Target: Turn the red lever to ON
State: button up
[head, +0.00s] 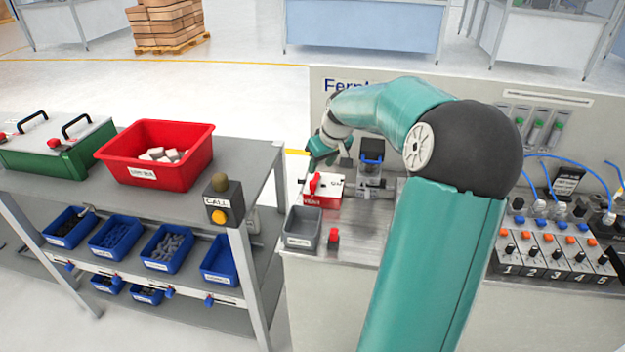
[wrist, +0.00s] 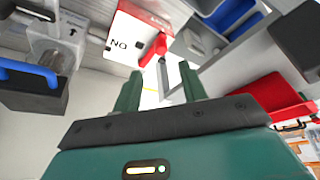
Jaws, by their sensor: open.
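The red lever (head: 315,183) stands up from a white-topped box (head: 329,191) with a red front on the grey bench. The letters ON are printed on the box top, right of the lever in the head view. The lever (wrist: 153,48) also shows in the wrist view, beside the ON print on the white plate (wrist: 124,38). My gripper (head: 324,157) is above and just behind the box. In the wrist view my gripper (wrist: 160,80) is open and empty, and the lever appears just beyond the gap between its fingertips. I cannot tell whether they touch.
A grey bin (head: 302,228) and a small red-topped object (head: 333,238) stand in front of the box. A device with a blue handle (head: 371,160) is close on the right. A side table holds a red crate (head: 157,172) and a call button post (head: 222,200).

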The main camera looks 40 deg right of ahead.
aim_at(313, 181)
jog(key=x, duration=0.8)
jog(key=shift+w+a+f, duration=0.1)
jog(key=shift+w+f, duration=0.1)
jog(key=shift+f, duration=0.1)
jog(key=shift+c, duration=0.2)
grip_shut()
